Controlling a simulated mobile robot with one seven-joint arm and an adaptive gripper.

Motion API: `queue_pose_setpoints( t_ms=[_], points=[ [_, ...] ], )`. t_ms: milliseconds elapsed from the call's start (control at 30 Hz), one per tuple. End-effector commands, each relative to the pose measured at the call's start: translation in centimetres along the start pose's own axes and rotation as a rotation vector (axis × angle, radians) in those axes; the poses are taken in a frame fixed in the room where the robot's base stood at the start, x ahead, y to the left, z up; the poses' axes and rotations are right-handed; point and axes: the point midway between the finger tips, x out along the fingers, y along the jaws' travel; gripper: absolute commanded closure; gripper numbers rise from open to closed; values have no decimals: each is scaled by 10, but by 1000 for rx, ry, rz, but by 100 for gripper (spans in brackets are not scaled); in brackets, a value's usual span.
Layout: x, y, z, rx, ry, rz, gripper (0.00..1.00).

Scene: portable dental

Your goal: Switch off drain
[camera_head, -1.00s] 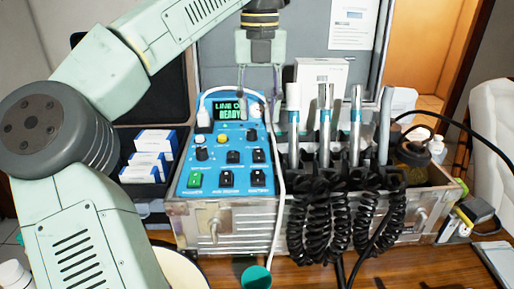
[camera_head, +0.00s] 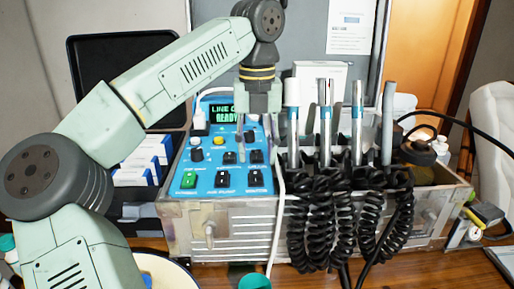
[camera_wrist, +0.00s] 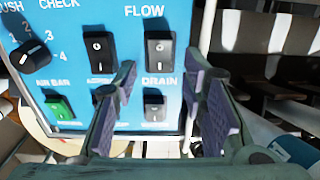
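The drain switch (camera_wrist: 155,107) is a dark rocker under the word DRAIN on the blue control panel (camera_wrist: 85,22). In the head view the drain switch (camera_head: 255,179) is at the right end of the panel's bottom row. Which way its rocker is tipped is not clear. My gripper (camera_head: 255,148) hangs fingers-down over the panel's right part, above that row. In the wrist view my gripper (camera_wrist: 165,100) is open and empty, and the drain switch shows between its fingers. The left finger partly hides the bottom row's middle switch.
A lit green switch (camera_wrist: 60,107) is at the bottom row's left, and the flow switch (camera_wrist: 160,50) is above drain. Upright handpieces (camera_head: 325,125) with coiled black cords (camera_head: 342,225) stand close right of the panel. A white hose (camera_head: 279,215) hangs by its right edge.

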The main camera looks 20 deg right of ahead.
Motion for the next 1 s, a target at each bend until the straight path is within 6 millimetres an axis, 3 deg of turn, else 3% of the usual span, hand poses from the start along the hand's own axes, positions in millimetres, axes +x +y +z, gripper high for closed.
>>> queue_pose_setpoints(
  t_ms=[567,1000],
  points=[
    [0,0,0,0,0,0,100],
    [-10,0,3,0,79,-1,100]
  ],
)
